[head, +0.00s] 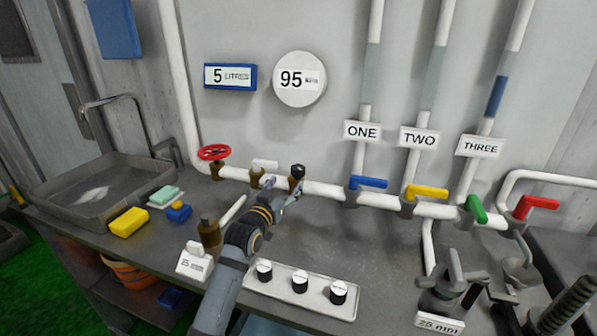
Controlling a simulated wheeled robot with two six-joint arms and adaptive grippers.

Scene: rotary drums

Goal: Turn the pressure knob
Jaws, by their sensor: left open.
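A small black-topped knob (298,170) stands on a brass fitting on the white horizontal pipe. It is not labelled, so I cannot tell for sure that it is the pressure knob. My left gripper (284,192) is open just in front of the pipe, close below this knob. I cannot tell whether its fingers touch the knob or the fitting. A round white gauge (298,79) on the wall above reads 95. Three black knobs with white tops, the middle one (300,281) among them, sit on a white panel right of my left arm. My right gripper is not in view.
A red handwheel (214,152) and a white-handled valve (265,165) sit left on the same pipe. Blue (368,182), yellow (427,191), green (476,208) and red levers (537,205) are to the right. A sink (95,210) stands left.

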